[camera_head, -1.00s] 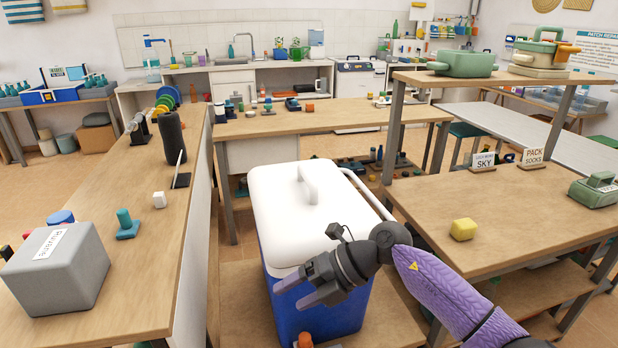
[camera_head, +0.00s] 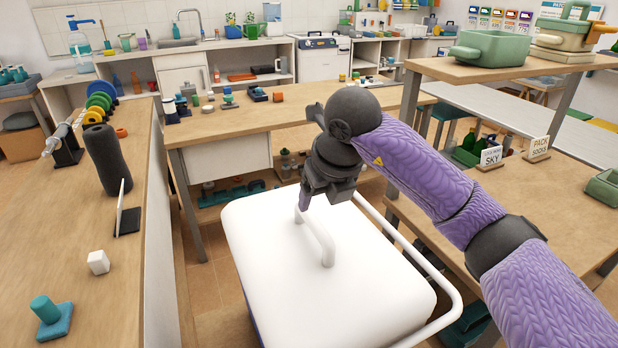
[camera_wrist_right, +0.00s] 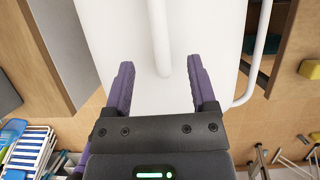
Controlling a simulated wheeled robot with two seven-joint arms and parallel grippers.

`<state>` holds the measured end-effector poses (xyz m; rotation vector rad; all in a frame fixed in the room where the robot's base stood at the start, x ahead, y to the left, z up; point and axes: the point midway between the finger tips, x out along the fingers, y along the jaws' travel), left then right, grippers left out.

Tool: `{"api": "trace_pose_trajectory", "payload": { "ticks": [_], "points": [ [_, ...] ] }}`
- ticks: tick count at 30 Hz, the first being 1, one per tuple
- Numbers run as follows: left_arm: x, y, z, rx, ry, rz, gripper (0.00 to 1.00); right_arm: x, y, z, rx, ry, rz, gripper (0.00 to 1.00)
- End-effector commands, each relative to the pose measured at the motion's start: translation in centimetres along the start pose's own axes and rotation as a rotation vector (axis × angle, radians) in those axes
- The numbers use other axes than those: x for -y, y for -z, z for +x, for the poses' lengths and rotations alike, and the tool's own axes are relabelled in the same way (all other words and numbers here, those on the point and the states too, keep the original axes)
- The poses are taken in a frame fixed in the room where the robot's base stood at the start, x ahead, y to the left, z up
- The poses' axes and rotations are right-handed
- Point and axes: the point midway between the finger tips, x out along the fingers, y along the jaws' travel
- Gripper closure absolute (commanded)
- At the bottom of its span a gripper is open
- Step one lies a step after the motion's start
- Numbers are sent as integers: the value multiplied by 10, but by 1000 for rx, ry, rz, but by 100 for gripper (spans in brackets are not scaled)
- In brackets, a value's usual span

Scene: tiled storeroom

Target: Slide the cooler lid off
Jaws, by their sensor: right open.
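The cooler's white lid (camera_head: 330,285) sits on top of the cooler, with a raised white bar handle (camera_head: 318,240) near its middle. Only a sliver of the blue body shows below it. My right gripper (camera_head: 318,200) is over the far part of the lid, pointing down at the handle's far end. In the right wrist view, the open gripper (camera_wrist_right: 162,88) has its two purple fingers apart, with the handle (camera_wrist_right: 159,38) running forward between them. I cannot tell whether the fingers touch the lid. My left gripper is not in view.
A white tube rail (camera_head: 445,285) runs along the cooler's right side. A wooden counter (camera_head: 75,200) stands on the left and a shelved table (camera_head: 540,215) on the right. A workbench (camera_head: 290,120) with small items stands behind the cooler.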

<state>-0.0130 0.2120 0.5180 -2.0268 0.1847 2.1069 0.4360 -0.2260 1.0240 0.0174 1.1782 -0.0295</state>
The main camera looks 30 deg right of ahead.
Motion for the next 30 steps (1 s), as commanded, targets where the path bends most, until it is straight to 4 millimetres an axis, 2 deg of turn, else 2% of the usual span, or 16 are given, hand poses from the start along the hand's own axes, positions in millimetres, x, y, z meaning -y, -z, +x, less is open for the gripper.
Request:
{"api": "trace_pose_trajectory", "payload": {
  "ticks": [6,12,16,23,30],
  "points": [
    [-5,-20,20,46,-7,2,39,-1,3,54,-7,-2,-1,27],
    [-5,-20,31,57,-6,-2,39,-1,2,87,-5,-2,0,27],
    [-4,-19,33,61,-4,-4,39,-1,1,94,-3,-3,-2,27],
    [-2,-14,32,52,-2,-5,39,-1,1,93,-2,-2,-2,27],
    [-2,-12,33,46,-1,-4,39,-1,1,93,-2,-2,-2,78]
  ]
}}
